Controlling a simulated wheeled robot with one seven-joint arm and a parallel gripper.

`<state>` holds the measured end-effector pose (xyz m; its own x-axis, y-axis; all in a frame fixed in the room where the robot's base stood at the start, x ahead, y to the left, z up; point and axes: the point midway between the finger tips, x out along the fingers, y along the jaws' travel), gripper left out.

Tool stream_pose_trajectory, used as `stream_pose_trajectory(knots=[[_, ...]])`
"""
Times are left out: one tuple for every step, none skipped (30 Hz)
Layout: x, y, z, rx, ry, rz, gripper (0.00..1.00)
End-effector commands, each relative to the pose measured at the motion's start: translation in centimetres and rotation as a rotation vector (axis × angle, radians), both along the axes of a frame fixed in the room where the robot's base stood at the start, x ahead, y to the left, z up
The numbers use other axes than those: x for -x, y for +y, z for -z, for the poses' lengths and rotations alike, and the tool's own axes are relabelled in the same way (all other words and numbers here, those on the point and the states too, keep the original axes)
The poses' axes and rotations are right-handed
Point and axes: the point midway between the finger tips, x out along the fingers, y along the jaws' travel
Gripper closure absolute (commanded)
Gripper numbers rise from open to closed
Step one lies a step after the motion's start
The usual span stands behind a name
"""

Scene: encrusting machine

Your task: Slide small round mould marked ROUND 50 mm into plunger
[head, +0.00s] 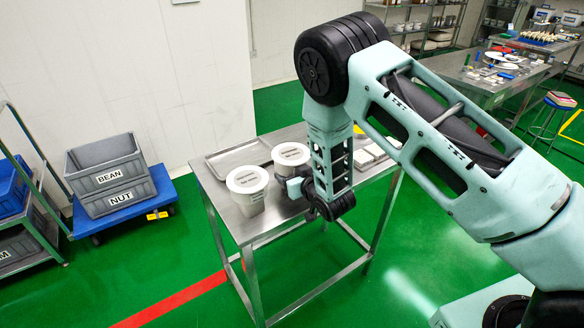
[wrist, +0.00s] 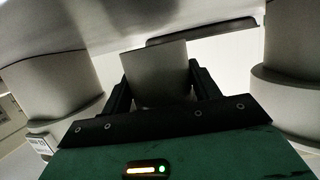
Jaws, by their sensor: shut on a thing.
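My gripper (wrist: 162,90) is shut on a plain grey piece (wrist: 155,74), with one dark finger on each side of it. No marking is readable on the piece, so I cannot tell whether it is the ROUND 50 mm mould. In the head view my gripper (head: 294,187) is low over the steel table (head: 222,192), beside two white lidded tubs. The held piece is too small there to make out clearly. I cannot make out a plunger in either view.
The front white tub (head: 248,190) and rear white tub (head: 291,157) stand close to my gripper. A flat tray (head: 238,157) lies behind them. Small pale blocks (head: 372,152) lie right of my forearm. Grey BEAN and NUT crates (head: 108,178) sit on a blue trolley at left.

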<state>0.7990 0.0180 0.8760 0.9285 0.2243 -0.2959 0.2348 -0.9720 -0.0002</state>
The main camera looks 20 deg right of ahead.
Motion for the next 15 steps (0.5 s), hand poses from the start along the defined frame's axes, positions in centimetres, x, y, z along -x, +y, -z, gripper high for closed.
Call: stream_pose_trajectory(knots=[[0.0, 0.0, -0.6, 0.0, -0.002, 0.0, 0.83], [0.0, 0.0, -0.8, 0.0, -0.002, 0.0, 0.83], [0.0, 0.0, -1.0, 0.0, -0.002, 0.0, 0.83], [0.0, 0.0, -1.2, 0.0, -0.002, 0.0, 0.83], [0.0, 0.0, -1.3, 0.0, -0.002, 0.0, 0.83], [0.0, 0.0, -1.5, 0.0, -0.002, 0.0, 0.83], [0.0, 0.0, -1.7, 0.0, -0.002, 0.0, 0.83], [0.0, 0.0, -1.9, 0.0, -0.002, 0.0, 0.83], [0.0, 0.0, -2.1, 0.0, -0.002, 0.0, 0.83], [0.0, 0.0, -2.3, 0.0, -0.002, 0.0, 0.83], [0.0, 0.0, -2.5, 0.0, -0.002, 0.0, 0.83], [-0.1, 0.0, -2.7, 0.0, -0.002, 0.0, 0.83], [-0.1, 0.0, -2.9, 0.0, -0.002, 0.0, 0.83], [-0.1, 0.0, -3.0, 0.0, -0.002, 0.0, 0.83], [-0.1, 0.0, -3.3, 0.0, -0.002, 0.0, 0.83]])
